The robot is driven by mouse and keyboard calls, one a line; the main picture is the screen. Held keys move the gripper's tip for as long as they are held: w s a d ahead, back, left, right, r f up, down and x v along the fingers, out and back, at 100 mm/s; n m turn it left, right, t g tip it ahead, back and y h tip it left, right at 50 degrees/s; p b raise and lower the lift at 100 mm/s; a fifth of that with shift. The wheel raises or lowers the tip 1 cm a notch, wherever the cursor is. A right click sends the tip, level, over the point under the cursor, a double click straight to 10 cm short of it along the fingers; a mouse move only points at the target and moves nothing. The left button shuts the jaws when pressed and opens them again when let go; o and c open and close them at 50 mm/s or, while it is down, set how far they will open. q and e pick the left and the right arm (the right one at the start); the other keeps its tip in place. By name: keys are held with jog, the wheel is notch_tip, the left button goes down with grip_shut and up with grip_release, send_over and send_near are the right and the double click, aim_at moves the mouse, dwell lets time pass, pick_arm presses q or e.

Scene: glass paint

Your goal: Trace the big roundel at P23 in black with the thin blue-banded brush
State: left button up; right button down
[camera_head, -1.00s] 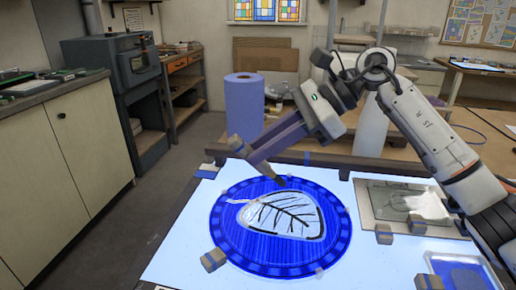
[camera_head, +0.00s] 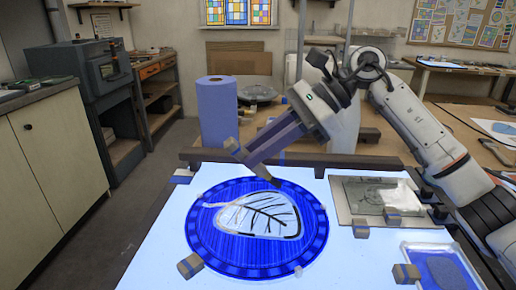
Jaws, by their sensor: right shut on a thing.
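The big roundel (camera_head: 207,235) is a round blue glass disc with a darker patterned rim, lying on the lit white table. A pale leaf shape (camera_head: 240,221) on it carries black veins and black stretches of outline. My right gripper (camera_head: 244,156) reaches in from the right, shut on a thin brush (camera_head: 268,175). The brush slants down to the right, its dark tip over the roundel's upper right part. I cannot tell whether the tip touches the glass. The brush's band colour is too small to make out. No P23 label is readable. My left gripper is not in view.
Small wooden blocks with blue bands (camera_head: 190,265) stand around the roundel. A glass palette (camera_head: 375,200) lies to the right, with a blue-rimmed tray (camera_head: 440,268) nearer. A blue paper roll (camera_head: 217,112) stands behind. The lit table (camera_head: 150,268) is clear at left.

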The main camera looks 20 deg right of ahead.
jog(key=shift+f, duration=0.3)
jog(key=shift+f+b, duration=0.3)
dwell(0.3)
jog(key=shift+s, duration=0.1)
jog(key=s+a+r+b, duration=0.1)
jog(key=s+a+b, duration=0.2)
jog(key=s, duration=0.9)
jog(key=shift+r+b, duration=0.2)
jog(key=shift+b, duration=0.6)
dwell(0.7)
jog(key=shift+f, duration=0.15)
dwell(0.3)
jog(key=shift+f+b, duration=0.3)
jog(key=shift+b, duration=0.1)
